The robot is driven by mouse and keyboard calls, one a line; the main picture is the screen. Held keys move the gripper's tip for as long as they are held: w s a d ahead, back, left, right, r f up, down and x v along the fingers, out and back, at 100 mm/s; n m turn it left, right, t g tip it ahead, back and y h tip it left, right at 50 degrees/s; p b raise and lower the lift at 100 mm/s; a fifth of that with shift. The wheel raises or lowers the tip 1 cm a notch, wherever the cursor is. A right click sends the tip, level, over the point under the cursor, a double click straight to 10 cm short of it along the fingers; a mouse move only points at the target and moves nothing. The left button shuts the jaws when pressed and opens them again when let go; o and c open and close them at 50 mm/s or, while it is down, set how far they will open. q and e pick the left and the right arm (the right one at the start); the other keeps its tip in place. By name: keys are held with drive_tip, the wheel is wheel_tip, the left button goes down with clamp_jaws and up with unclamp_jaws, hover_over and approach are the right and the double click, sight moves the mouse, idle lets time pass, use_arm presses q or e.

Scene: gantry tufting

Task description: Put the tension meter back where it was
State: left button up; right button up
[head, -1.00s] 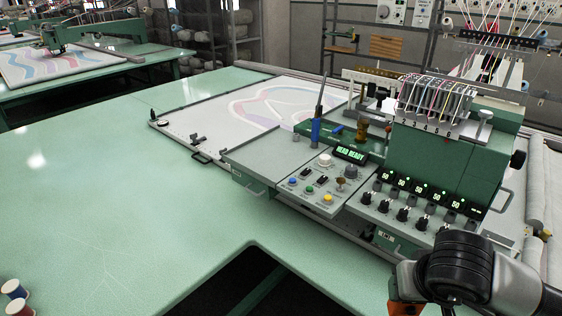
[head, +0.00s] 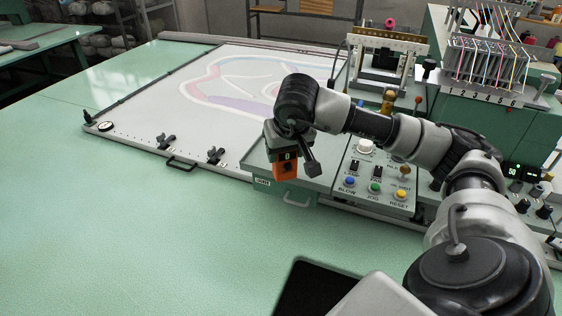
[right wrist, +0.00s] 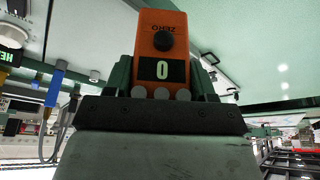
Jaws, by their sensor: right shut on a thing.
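The tension meter (head: 285,173) is an orange box with a small lit display. In the right wrist view the tension meter (right wrist: 150,38) shows a black knob, the upside-down word ZERO, and a display reading 0. My right gripper (right wrist: 163,80) is shut on it, a dark finger on each side. In the head view my right arm reaches across the control panel, and the meter hangs below the wrist, over the front edge of the flat grey plate (head: 262,158). I cannot tell whether it touches the plate. My left gripper is not in view.
The control panel (head: 364,168) with knobs and coloured buttons is beside the meter on the right. A white cloth frame (head: 215,122) with clamps lies left. The green table (head: 110,220) at front left is clear.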

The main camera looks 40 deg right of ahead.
drive_tip(key=s+d+r+m+h+b, duration=0.15)
drive_tip(key=d+r, duration=0.25)
drive_tip(key=d, duration=0.4)
drive_tip(key=s+d+r+m+p, duration=0.15)
drive_tip(key=d+r, duration=0.25)
drive_tip(key=d, duration=0.4)
drive_tip(key=shift+g+y, duration=0.25)
drive_tip(key=shift+g, duration=0.05)
drive_tip(key=w+a+f+p, duration=0.1)
drive_tip(key=w+a+f, duration=0.1)
drive_tip(key=w+f, duration=0.1)
drive_tip(key=w+a+f+p, duration=0.2)
drive_tip(key=w+a+f, duration=0.1)
drive_tip(key=f, duration=0.1)
drive_tip(key=w+a+f+p, duration=0.1)
drive_tip(key=w+a+f, duration=0.1)
drive_tip(key=a+f, duration=0.1)
drive_tip(key=shift+w+a+f+p, duration=0.1)
drive_tip(key=shift+w+f+p, duration=0.2)
drive_tip(key=shift+w+p, duration=0.1)
drive_tip(key=shift+f, duration=0.2)
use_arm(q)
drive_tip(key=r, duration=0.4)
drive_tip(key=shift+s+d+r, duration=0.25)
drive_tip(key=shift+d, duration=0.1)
